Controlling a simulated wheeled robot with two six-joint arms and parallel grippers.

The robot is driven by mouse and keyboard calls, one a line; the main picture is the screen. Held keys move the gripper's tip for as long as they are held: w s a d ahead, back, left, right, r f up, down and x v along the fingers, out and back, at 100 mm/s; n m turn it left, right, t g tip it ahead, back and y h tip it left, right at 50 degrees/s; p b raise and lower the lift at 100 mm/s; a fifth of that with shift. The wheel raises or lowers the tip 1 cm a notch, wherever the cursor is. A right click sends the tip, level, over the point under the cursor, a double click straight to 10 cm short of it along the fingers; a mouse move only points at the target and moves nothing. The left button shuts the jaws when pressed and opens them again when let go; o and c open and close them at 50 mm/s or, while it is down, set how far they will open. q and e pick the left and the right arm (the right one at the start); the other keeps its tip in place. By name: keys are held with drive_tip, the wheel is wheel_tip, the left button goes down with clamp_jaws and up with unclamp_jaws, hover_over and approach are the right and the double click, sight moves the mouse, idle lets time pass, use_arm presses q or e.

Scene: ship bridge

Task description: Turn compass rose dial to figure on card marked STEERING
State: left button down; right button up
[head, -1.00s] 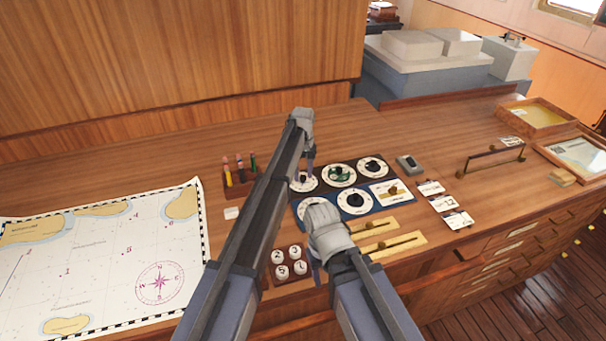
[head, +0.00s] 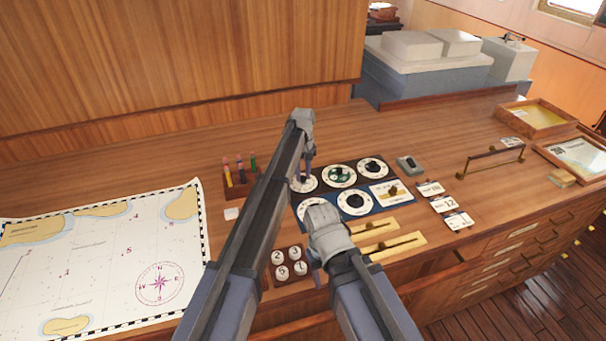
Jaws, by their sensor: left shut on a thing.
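A panel holds several round white dials. The dial at the top left (head: 299,186) is partly hidden by my left arm. The top middle dial has a green centre (head: 341,175), and the top right dial (head: 373,168) is black and white. I cannot make out which face bears a compass rose. My left gripper (head: 306,180) points down at the top left dial and is shut on its knob. Several small cards lie right of the panel: a far one (head: 430,188), a middle one (head: 444,204) and a near one (head: 459,221). Their headings are too small to read. My right gripper's fingers are mostly hidden behind its wrist.
A chart (head: 110,260) covers the left desk. A pen rack (head: 239,180) and a block of numbered knobs (head: 289,265) flank my left arm. Brass slider plates (head: 398,246) lie before the panel. A brass-ended rail (head: 491,160) and trays (head: 536,116) stand at right.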

sight(303, 177)
use_arm(q)
drive_tip(key=m, duration=1)
drive_tip(key=shift+m, duration=0.3)
idle(0.4)
drive_tip(key=c, duration=0.7)
unclamp_jaws()
drive_tip(key=shift+o, duration=0.2)
drive_tip(key=shift+r, duration=0.15)
wheel_tip(303, 177, up, 8)
drive_tip(key=p, duration=0.8)
drive_tip(key=shift+f, duration=0.2)
